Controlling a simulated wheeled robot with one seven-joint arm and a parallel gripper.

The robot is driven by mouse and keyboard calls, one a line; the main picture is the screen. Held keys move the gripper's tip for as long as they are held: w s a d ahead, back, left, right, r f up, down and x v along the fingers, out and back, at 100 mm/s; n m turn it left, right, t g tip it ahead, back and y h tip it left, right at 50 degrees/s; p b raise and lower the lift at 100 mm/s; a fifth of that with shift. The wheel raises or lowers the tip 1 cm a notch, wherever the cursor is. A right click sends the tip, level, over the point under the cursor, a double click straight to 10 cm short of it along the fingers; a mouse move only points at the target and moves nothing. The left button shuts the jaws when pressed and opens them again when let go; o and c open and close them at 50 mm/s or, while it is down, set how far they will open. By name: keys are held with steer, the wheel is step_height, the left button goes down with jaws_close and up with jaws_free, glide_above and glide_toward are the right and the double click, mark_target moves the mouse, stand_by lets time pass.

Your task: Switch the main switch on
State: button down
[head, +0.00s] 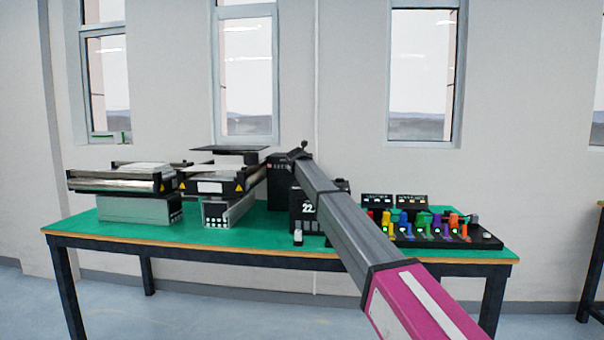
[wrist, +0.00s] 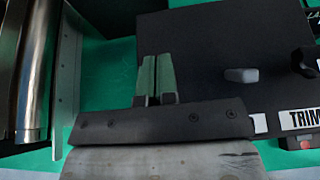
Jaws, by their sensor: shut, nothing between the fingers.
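My gripper (wrist: 155,78) is shut and empty in the wrist view, its two greenish fingers side by side. They lie over the left edge of a black panel box (wrist: 205,45). A small grey rounded switch-like piece (wrist: 241,75) sits on that panel, to the right of the fingers and apart from them. No label readable as the main switch shows. In the head view my arm reaches across to a black box (head: 281,172) at the back of the table, and the fingers cannot be made out there.
A black knob (wrist: 305,62) and a TRIM label (wrist: 300,119) are at the panel's right. A metal roller (wrist: 34,70) is at left. On the green table (head: 135,232) stand two mini conveyors (head: 120,180) (head: 222,180) and a control board with coloured levers (head: 425,228).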

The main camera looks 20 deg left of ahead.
steer(key=shift+r, duration=0.1)
steer(key=shift+r, duration=0.7)
steer(key=shift+s, duration=0.15)
steer(key=shift+s+r, duration=0.1)
steer(key=shift+s, duration=0.15)
steer(key=s+d+r, duration=0.2)
steer(key=s+r, duration=0.5)
steer(key=r, duration=0.3)
steer(key=shift+s, duration=0.1)
